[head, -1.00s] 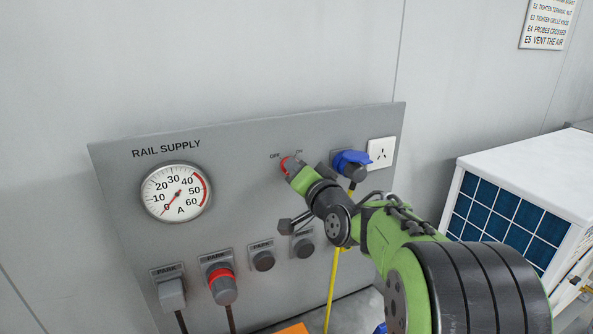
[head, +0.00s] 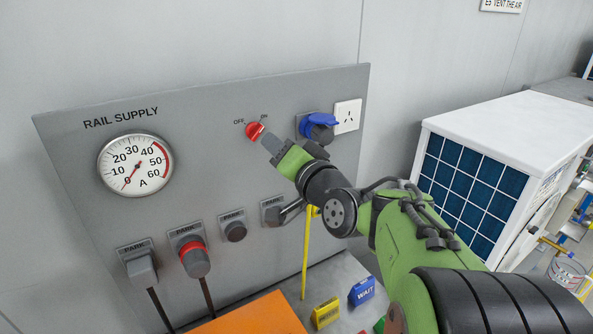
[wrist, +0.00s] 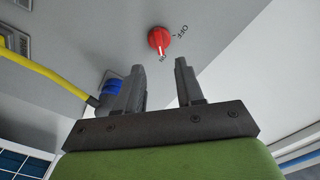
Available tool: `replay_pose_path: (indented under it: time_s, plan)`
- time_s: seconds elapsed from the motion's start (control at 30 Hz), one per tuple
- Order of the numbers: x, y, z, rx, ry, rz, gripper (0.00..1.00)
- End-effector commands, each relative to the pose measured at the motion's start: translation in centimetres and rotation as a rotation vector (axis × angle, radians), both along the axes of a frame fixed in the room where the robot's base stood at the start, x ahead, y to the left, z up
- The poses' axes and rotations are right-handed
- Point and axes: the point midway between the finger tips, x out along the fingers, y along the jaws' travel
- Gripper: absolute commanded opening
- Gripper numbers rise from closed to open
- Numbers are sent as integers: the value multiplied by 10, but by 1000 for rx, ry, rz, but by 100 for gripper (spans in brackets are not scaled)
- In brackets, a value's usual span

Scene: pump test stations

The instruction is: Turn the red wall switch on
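The red wall switch (head: 255,131) is a round knob on the grey RAIL SUPPLY panel, between OFF and ON marks.
A blue plug (head: 320,126) and a white socket (head: 347,116) are right of the switch. A gauge (head: 135,164) reads near 0. Parked plugs line the panel's lower edge, and a yellow cable (head: 306,255) hangs below. A white box unit (head: 500,140) stands at right.

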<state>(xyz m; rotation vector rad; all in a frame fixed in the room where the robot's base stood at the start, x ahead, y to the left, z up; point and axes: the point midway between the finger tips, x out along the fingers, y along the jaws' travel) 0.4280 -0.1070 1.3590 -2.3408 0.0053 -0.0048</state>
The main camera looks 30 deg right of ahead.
Motion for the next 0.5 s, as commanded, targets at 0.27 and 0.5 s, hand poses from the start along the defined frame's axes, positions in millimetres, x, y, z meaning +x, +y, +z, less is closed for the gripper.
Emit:
replay_pose_path:
  time_s: [0.27, 0.5]
  plan:
    - [-67, 1, -2, 0, -2, -1, 37]
    - [-79, 1, -1, 0, 1, 2, 37]
